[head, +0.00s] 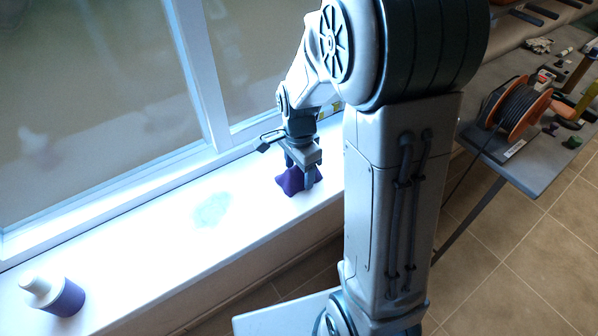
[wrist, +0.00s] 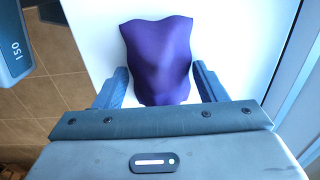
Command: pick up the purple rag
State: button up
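The purple rag (head: 290,181) lies on the white window sill, under my gripper (head: 300,178), in the head view. In the wrist view the rag (wrist: 160,60) is a crumpled purple cloth lying between and beyond the two fingers. My gripper (wrist: 160,88) is open, with one finger on each side of the rag. A narrow gap shows between the rag and the left finger, and the right finger is close to its edge. In the head view the fingers reach down around the rag. Part of the rag is hidden by the fingers and the gripper body.
A bottle with a purple label and white cap (head: 54,294) stands on the sill (head: 150,236) at far left. A pale bluish smear (head: 211,210) marks the sill. The window frame (head: 205,80) rises behind. A grey table with an orange cable reel (head: 515,108) is at right.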

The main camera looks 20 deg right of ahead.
jog(key=shift+r, duration=0.15)
jog(key=shift+r, duration=0.25)
jog(key=r, duration=0.2)
jog(key=r+b, duration=0.1)
jog(key=shift+s+d+r, duration=0.2)
jog(key=shift+s+r, duration=0.05)
jog(key=shift+r, duration=0.1)
jog(key=s+d+r+b, duration=0.1)
jog(key=s+d+r, duration=0.4)
jog(key=s, duration=0.4)
jog(key=shift+s+d+r, duration=0.2)
jog(key=shift+s+r, duration=0.15)
jog(key=shift+r, duration=0.45)
jog(key=shift+o, duration=0.6)
